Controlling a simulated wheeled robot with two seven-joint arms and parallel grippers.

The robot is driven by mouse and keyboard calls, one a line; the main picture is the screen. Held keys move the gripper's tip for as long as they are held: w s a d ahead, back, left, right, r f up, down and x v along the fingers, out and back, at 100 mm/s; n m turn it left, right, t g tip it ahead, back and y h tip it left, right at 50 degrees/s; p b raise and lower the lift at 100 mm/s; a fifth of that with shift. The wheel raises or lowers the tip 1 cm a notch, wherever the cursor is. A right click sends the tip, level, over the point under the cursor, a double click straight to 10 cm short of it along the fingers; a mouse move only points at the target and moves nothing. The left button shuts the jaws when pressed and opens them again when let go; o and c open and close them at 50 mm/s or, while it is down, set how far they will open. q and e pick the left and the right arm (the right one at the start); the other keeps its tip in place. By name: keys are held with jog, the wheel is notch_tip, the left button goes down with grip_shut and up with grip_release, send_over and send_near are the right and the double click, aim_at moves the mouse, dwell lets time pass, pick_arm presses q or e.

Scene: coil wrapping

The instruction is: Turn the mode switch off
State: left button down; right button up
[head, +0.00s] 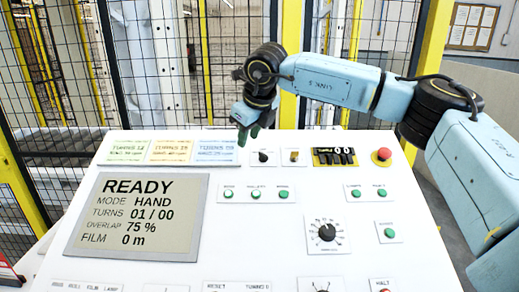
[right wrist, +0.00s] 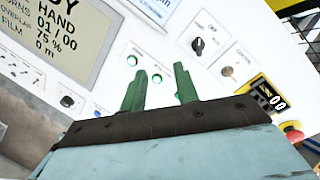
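A white sloped control panel (head: 250,250) fills the foreground. A small black rotary knob (head: 263,156) sits in its top row; it also shows in the right wrist view (right wrist: 198,45), with a label beside it that seems to read OFF. I take this knob as the mode switch; its exact pointing is too small to tell. The display (head: 137,215) reads READY and MODE HAND. My right gripper (head: 248,131) hovers above the panel's top edge, left of the knob. Its green fingers (right wrist: 159,88) are apart with nothing between them. My left gripper is not in view.
Right of the knob are a brass-coloured switch (head: 293,157), a black-and-yellow counter (head: 334,157) and a red mushroom button (head: 382,155). Below are green buttons (head: 257,194) and a large black dial (head: 327,232). Wire fencing with yellow posts (head: 290,60) stands behind.

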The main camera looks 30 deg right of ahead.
aim_at(263, 154)
jog(key=d+r+m+h, duration=0.1)
jog(key=d+r+h, duration=0.1)
jog(key=d, duration=0.3)
jog(key=p+x, duration=0.3)
jog(key=x, duration=0.9)
jog(key=shift+w+d+f, duration=0.1)
jog(key=shift+f, duration=0.15)
grip_shut()
